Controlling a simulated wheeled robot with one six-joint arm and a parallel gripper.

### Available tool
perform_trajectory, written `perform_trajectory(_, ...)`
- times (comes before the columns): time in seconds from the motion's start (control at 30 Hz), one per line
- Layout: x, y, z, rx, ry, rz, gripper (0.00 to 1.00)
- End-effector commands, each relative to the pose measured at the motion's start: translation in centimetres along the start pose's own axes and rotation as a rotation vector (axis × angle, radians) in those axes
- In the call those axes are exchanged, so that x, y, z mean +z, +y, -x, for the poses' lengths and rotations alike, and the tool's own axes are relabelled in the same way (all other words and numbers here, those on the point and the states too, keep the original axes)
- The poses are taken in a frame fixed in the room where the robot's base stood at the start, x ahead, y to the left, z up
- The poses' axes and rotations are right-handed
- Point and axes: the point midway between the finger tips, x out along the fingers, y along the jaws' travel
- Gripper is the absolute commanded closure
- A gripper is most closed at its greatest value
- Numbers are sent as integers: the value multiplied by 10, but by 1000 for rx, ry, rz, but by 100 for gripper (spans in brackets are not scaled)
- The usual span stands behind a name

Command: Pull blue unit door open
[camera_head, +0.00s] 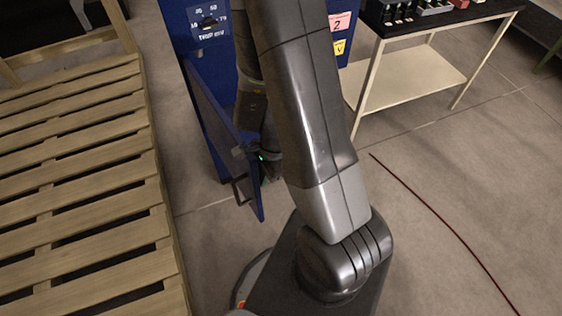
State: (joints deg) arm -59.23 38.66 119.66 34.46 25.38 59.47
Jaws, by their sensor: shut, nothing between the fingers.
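The blue unit (192,32) stands at the top centre, with a dial panel on its upper front. Its blue door (207,112) stands ajar, swung out toward me, and its edge runs down to the floor area beside my arm. A dark handle (238,192) shows low on the door's left face. My arm hides much of the unit and part of the gripper, so I cannot tell whether the fingers touch the door.
A wooden slatted pallet (75,170) fills the left side, close to the door. A table (400,25) with a lower shelf and small items stands at the upper right. A thin red cable or line (440,218) lies on the floor at right. Floor there is otherwise clear.

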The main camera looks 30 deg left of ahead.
Motion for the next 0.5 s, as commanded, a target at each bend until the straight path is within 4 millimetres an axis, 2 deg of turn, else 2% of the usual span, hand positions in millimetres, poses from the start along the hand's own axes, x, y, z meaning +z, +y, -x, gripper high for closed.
perform_trajectory(0.03,14,2,-1,-2,0,-16,100)
perform_trajectory(0.2,54,3,-10,-24,1,-106,100)
perform_trajectory(0.5,112,-3,-24,-58,1,-239,100)
